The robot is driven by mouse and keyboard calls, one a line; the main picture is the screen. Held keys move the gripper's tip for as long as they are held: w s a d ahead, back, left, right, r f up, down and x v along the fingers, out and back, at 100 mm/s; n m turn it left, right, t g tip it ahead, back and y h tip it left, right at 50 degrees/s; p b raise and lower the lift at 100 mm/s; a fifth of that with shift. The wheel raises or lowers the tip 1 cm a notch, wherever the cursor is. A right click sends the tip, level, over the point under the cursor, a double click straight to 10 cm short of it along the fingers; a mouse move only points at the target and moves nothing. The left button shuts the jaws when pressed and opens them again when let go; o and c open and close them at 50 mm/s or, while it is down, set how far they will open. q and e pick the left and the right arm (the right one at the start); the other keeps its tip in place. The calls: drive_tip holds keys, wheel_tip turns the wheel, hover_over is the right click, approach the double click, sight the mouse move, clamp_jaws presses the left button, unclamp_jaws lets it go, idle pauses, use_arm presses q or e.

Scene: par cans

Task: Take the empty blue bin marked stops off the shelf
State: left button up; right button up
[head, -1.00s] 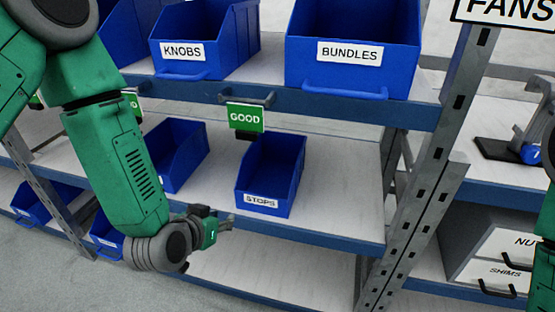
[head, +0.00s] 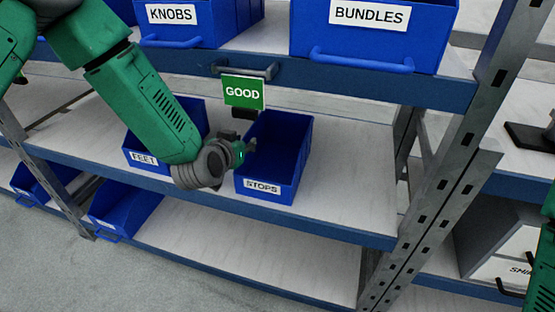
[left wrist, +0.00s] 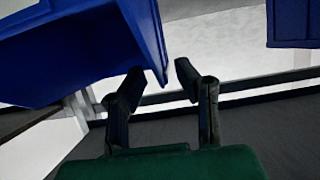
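The blue bin marked STOPS (head: 264,187) stands on the middle shelf (head: 335,195), and the part of its inside that shows is empty. My left gripper (head: 247,147) is at the left side of this bin, near its upper rim. In the left wrist view the two dark fingers of the gripper (left wrist: 160,80) are apart. The edge of a large blue bin (left wrist: 85,50) appears between or just beyond the fingertips; I cannot tell whether they touch it. My right gripper is not in view.
A blue FEET bin (head: 143,158) stands left of the STOPS bin, partly behind my left arm. A green GOOD sign (head: 243,92) hangs above from the upper shelf edge. KNOBS (head: 172,15) and BUNDLES (head: 370,15) bins stand above. A grey post (head: 440,190) rises at right. The shelf right of STOPS is clear.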

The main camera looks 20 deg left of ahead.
use_arm(q)
drive_tip(key=b+x, duration=0.1)
drive_tip(key=x, duration=0.3)
drive_tip(key=shift+a+f, duration=0.1)
drive_tip(key=shift+a, duration=0.05)
drive_tip(key=shift+w, duration=0.4)
clamp_jaws()
